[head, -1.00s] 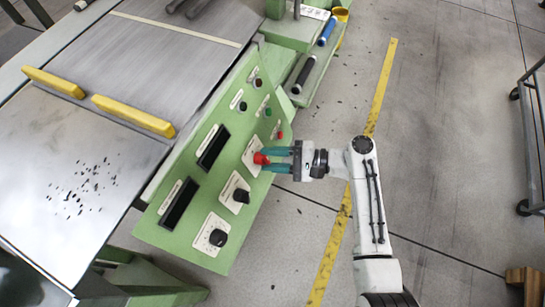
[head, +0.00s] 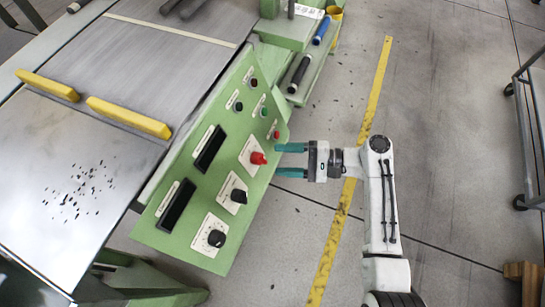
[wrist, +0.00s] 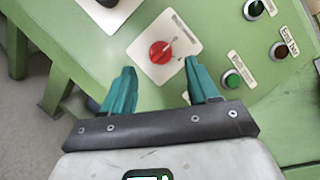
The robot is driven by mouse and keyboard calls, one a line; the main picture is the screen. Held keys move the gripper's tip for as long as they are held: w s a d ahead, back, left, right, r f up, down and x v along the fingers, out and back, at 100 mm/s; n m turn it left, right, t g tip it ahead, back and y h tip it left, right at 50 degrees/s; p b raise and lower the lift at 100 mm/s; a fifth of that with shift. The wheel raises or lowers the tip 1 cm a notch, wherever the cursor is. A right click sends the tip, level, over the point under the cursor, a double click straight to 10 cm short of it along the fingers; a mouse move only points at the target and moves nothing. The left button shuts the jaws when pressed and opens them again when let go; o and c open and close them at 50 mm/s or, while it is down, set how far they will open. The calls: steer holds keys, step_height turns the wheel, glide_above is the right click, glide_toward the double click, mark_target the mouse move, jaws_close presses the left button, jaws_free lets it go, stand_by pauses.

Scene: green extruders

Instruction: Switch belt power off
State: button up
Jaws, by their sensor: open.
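A red rotary switch (head: 258,158) on a square white plate sits on the sloped green control panel (head: 170,228). In the wrist view the red switch (wrist: 160,52) lies ahead of and between the fingertips, with its pointer mark toward the upper right. My gripper (head: 291,160) has teal fingers; it is open and empty, to the right of the switch and apart from it. The gripper also shows in the wrist view (wrist: 158,82). The label text on the plate is too small to read.
Two black knobs (head: 239,196) (head: 217,238) on white plates sit below the switch. Small green and red buttons (head: 265,112) (head: 276,134) lie above it. Dark displays (head: 176,206) are at the left. Yellow bars (head: 128,117) lie on the metal table.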

steer(key=d, duration=0.6)
steer(key=shift+s+d+r, duration=0.15)
steer(key=shift+d+r, duration=0.05)
steer(key=shift+r, duration=0.15)
steer(key=s+d+f+n+h+p, duration=0.1)
steer(key=s+d+f+n+h, duration=0.1)
steer(key=s+d+f+h, duration=0.3)
steer(key=s+d+f+n+h+p, duration=0.2)
steer(key=s+h, duration=0.1)
steer(key=s, duration=0.5)
steer(key=s+d+r+n+h+p, duration=0.1)
steer(key=s+d+r+n+h, duration=0.1)
steer(key=s+d+r+h, duration=0.2)
steer(key=s+d+r+n+h+p, duration=0.1)
steer(key=s+d+r+h, duration=0.3)
steer(key=s+d, duration=0.4)
steer(key=shift+s+r+n+h, duration=0.35)
steer(key=shift+s+n+h, duration=0.05)
steer(key=shift+s, duration=0.25)
